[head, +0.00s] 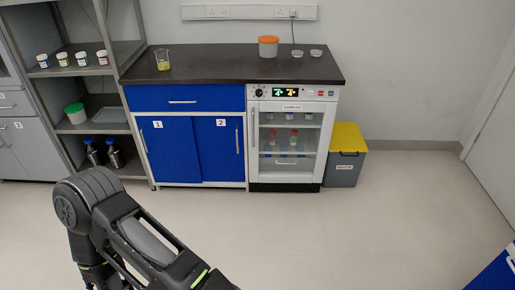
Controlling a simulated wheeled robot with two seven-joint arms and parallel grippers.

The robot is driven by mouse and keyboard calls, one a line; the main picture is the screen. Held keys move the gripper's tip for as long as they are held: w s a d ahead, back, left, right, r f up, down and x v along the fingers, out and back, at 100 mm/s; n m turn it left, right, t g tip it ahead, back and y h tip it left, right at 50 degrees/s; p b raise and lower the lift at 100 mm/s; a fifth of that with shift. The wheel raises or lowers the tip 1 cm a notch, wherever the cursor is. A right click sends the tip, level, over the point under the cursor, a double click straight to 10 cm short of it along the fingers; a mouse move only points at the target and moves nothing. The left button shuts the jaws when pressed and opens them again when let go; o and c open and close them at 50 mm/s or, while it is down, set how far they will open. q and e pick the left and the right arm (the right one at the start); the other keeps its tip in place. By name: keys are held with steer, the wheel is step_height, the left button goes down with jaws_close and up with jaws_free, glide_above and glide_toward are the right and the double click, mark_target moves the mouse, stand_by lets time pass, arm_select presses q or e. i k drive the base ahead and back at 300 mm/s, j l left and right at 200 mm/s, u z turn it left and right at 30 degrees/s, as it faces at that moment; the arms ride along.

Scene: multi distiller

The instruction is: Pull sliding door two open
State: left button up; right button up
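Sliding door two (220,155) is the right blue door of the low cabinet under the dark counter. It carries a white label "2" near its top and a vertical handle (238,140) near its right edge. It appears shut. Sliding door one (168,155), also blue, stands to its left with a label "1" and a handle at its left edge; it also appears shut. My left arm crosses the lower left of the head view, well in front of the cabinet, but its gripper is out of frame. My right arm and gripper do not show.
A blue drawer (190,98) sits above the doors. A white glass-fronted unit (290,140) adjoins on the right, then a grey bin with a yellow lid (346,138). A shelf rack (95,128) stands left. The floor (300,230) before the cabinet is clear.

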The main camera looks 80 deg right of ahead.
mark_target(220, 140)
steer(key=z, duration=2.25)
steer(key=i+l, duration=0.25)
steer(key=i, duration=0.25)
steer(key=i+l+z, duration=0.1)
steer(key=i+l, duration=0.15)
steer(key=i, duration=0.3)
steer(key=i+l, duration=0.2)
steer(key=i, duration=0.3)
steer(key=i+l, duration=0.2)
steer(key=i, duration=0.35)
steer(key=k+l+z, duration=0.05)
